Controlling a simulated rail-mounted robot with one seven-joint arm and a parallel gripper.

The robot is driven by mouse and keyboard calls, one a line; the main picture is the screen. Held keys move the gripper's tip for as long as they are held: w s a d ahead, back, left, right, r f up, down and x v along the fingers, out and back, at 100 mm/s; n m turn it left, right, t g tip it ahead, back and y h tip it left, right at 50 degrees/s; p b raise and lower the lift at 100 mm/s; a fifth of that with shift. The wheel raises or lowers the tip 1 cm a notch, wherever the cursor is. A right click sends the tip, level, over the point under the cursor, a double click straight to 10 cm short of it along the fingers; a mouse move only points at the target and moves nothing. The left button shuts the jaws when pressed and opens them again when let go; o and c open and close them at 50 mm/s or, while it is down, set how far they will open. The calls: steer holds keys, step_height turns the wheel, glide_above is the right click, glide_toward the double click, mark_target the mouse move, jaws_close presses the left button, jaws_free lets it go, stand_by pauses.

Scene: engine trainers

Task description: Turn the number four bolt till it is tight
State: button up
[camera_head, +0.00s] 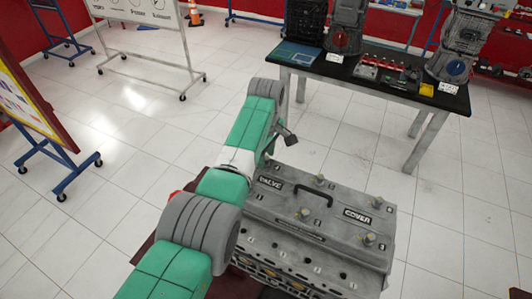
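A grey engine with a valve cover (335,203) stands at the lower centre. The cover bears the words VALVE and COVER and a black handle (313,189). Several brass-coloured bolts stand up from it: one at the back (320,179), one at the front middle (304,213) and one at the front right (369,238). Which bolt is number four cannot be read. My green and grey arm reaches over the engine's left side and hides part of it. Only a dark piece of what seems my gripper (287,137) shows beyond the cover's back left. Its fingers cannot be made out.
A black-topped table (408,84) with engine parts stands behind at the right. A whiteboard (150,10) on wheels is at the back left, and a blue-framed board stand (58,157) is at the left. The white tiled floor between them is clear.

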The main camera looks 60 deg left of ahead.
jaws_close()
